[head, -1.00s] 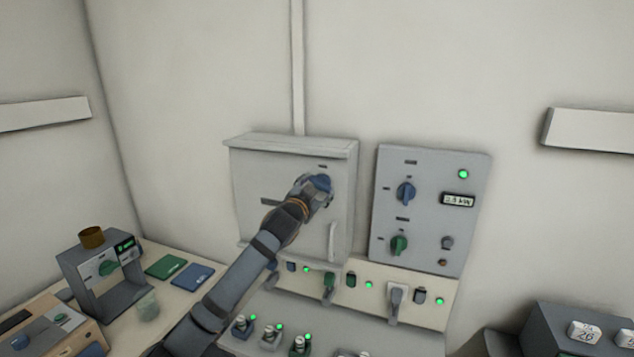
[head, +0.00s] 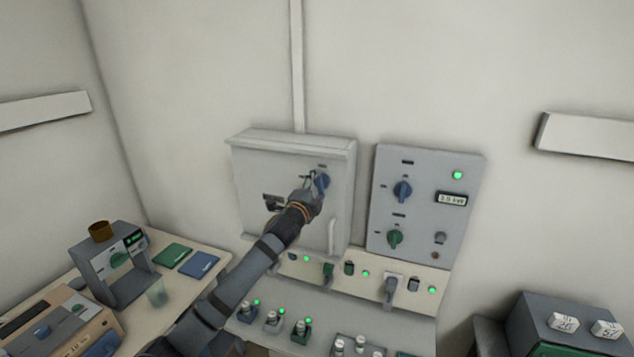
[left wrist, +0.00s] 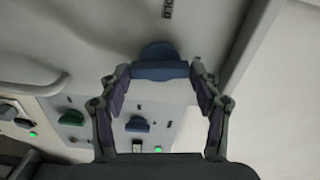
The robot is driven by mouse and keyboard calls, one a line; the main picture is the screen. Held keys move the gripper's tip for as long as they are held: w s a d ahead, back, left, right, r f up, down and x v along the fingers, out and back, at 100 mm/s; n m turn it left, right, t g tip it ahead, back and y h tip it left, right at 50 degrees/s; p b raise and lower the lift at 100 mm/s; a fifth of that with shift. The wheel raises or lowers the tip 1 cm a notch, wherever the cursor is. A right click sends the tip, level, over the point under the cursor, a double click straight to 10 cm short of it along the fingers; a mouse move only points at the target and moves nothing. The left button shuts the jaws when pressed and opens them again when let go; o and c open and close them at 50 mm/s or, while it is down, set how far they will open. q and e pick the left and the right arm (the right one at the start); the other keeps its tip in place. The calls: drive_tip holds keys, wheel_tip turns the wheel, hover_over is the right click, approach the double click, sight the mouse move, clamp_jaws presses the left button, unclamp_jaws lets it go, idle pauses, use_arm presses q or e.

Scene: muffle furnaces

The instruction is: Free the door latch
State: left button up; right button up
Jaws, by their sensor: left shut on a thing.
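The grey wall cabinet (head: 250,170) has its door closed, with a pale vertical handle (head: 332,238) at the door's lower right. A blue latch knob (head: 323,182) sits on the door's upper right. My left gripper (head: 315,186) reaches it from below left and is shut on it. In the left wrist view the blue knob (left wrist: 158,66) sits between the two fingertips of my left gripper (left wrist: 160,72), one on each side. The fingers partly hide the knob in the head view. My right gripper is not in view.
A grey panel (head: 425,170) with a blue knob, a green knob and a lit display stands right of the cabinet. Switches with green lights line the ledge (head: 415,272) below.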

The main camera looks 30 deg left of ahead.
use_arm(q)
drive_tip(key=shift+m+p, duration=0.45)
drive_tip(key=shift+m, duration=0.35)
drive_tip(key=o, duration=1.2)
drive_tip(key=shift+c, duration=0.2)
